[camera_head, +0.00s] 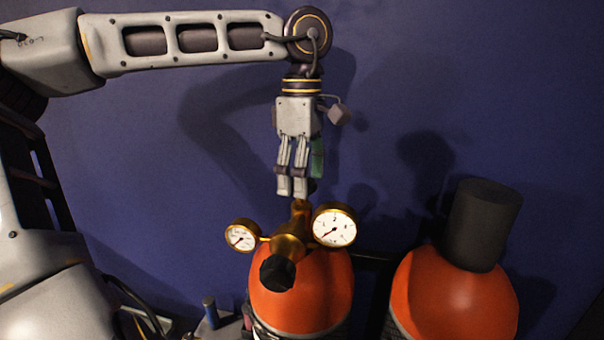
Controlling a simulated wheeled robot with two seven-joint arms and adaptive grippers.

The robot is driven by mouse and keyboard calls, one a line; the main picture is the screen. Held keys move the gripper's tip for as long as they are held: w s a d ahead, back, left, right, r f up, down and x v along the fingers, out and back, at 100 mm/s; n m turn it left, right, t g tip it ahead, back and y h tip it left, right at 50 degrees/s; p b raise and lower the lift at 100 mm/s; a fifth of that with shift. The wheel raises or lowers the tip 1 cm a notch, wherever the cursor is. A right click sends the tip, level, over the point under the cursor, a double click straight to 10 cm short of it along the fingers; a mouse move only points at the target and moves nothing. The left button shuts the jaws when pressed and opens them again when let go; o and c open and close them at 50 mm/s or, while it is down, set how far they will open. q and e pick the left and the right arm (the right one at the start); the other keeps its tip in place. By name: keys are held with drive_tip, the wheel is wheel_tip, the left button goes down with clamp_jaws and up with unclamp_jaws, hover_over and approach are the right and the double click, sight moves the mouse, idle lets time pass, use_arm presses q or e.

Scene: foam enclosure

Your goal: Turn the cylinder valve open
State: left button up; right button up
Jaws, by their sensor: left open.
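An orange gas cylinder (325,287) stands at the lower middle, with a brass valve and regulator (290,243) on top. Two round white-faced gauges, left (241,236) and right (334,227), and a black knob (277,273) at the front belong to it. My left gripper (292,188) points straight down just above the brass valve stem (300,208); its jaws are open. A small dark part at the stem's top is partly hidden behind the fingers. I cannot tell whether the fingers touch it. My right gripper is out of view.
A second orange cylinder (455,298) with a dark cap (481,225) stands to the right. A blue wall (420,70) closes the back. A blue-topped post (210,312) and dark cables (140,308) are at the lower left. The space above the right cylinder is free.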

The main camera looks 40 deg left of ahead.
use_arm(q)
drive_tip(key=shift+c, duration=0.3)
drive_tip(key=c, duration=1)
drive_tip(key=shift+o, duration=0.2)
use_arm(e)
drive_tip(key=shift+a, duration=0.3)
